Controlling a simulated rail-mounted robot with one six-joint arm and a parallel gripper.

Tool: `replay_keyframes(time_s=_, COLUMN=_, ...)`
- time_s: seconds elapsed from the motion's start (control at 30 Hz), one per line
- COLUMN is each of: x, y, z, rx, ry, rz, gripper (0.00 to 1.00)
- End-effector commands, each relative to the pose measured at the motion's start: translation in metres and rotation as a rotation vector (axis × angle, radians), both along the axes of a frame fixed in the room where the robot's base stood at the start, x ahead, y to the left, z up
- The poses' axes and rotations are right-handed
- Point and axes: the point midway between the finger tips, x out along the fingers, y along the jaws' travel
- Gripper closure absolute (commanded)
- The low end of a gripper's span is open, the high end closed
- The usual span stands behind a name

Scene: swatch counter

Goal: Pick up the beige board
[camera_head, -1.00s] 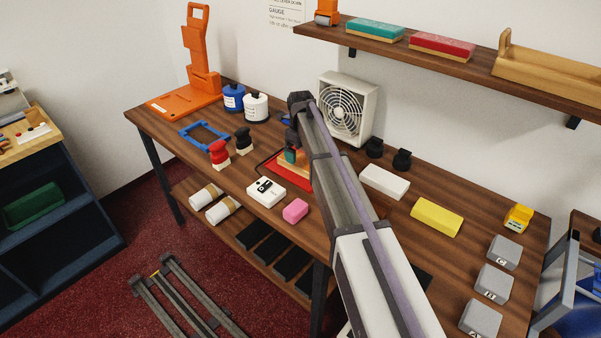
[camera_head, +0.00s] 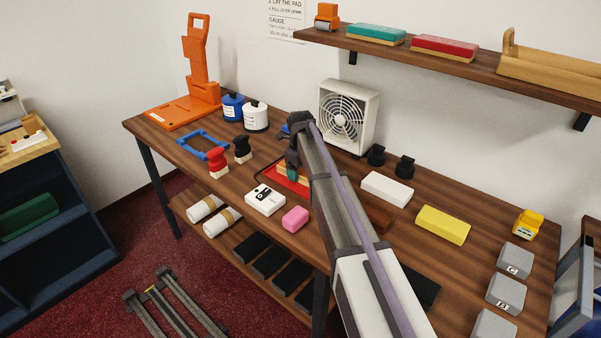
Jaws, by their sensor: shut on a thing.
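My arm reaches across the counter, and my gripper (camera_head: 291,160) points down over the red tray (camera_head: 268,178). The arm hides much of the jaws and the tray. A small tan piece, which looks like the beige board (camera_head: 288,170), shows low at the fingertips, over the tray. The gripper appears shut on it. Whether the board touches the tray cannot be told. A bit of teal shows beside it.
The white device (camera_head: 265,199) and pink block (camera_head: 295,218) lie in front of the tray. Red (camera_head: 218,160) and black (camera_head: 242,149) stamps stand left. The fan (camera_head: 348,115) is behind. White (camera_head: 387,189) and yellow (camera_head: 443,225) blocks lie right of my arm.

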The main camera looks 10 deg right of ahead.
Motion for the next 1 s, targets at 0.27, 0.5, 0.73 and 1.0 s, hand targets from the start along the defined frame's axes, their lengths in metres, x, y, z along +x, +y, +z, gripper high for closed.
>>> replay_keyframes(time_s=0.27, x=0.000, y=0.000, z=0.000, rx=0.000, ry=0.000, rz=0.000, gripper=0.49)
replay_keyframes(time_s=0.5, x=0.000, y=0.000, z=0.019, rx=0.000, ry=0.000, rz=0.000, gripper=0.49)
replay_keyframes(time_s=0.73, x=0.000, y=0.000, z=0.076, rx=0.000, ry=0.000, rz=0.000, gripper=0.49)
replay_keyframes(time_s=1.0, x=0.000, y=0.000, z=0.103, rx=0.000, ry=0.000, rz=0.000, gripper=0.49)
